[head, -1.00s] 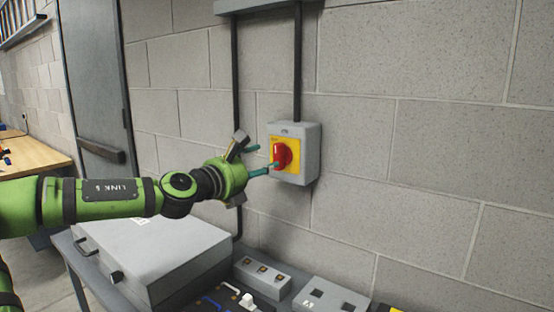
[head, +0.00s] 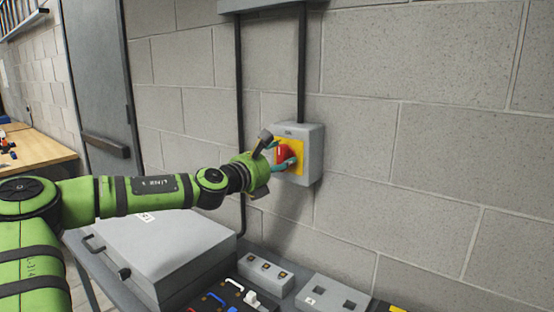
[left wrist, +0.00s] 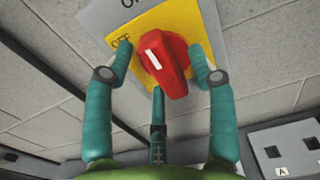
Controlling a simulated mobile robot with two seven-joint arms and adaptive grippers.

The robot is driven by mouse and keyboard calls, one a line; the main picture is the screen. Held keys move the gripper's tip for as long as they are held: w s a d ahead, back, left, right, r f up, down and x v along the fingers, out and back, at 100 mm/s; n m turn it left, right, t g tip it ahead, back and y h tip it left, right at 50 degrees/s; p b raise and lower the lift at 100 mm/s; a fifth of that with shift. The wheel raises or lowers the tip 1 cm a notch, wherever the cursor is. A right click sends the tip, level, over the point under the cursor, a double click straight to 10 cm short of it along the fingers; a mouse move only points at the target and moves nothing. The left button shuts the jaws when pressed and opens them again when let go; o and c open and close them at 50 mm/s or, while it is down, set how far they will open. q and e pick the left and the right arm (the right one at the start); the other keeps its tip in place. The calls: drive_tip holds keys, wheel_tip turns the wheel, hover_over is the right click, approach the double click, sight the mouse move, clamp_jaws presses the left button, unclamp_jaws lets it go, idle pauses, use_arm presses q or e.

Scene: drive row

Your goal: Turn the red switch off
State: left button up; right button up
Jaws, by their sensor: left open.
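The red switch knob (head: 283,153) sits on a yellow plate (head: 299,149) on a grey wall box (head: 311,150). In the left wrist view the knob (left wrist: 172,66) has a white mark at its upper end. It points towards a cut-off label starting with "O" at the top edge; an "OFF" label (left wrist: 120,42) is on the plate's left. My left gripper (head: 279,157) is open at the knob. In the wrist view, its teal fingers (left wrist: 165,68) stand on both sides of the knob, with a third below. Contact is unclear. My right gripper is out of view.
Below the switch stands a bench with a grey case (head: 152,252), a small box with several sockets (head: 265,271) and another grey box (head: 332,297). A dark conduit (head: 301,75) runs up from the switch box. The wall to the right is clear.

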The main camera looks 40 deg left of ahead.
use_arm(q)
clamp_jaws()
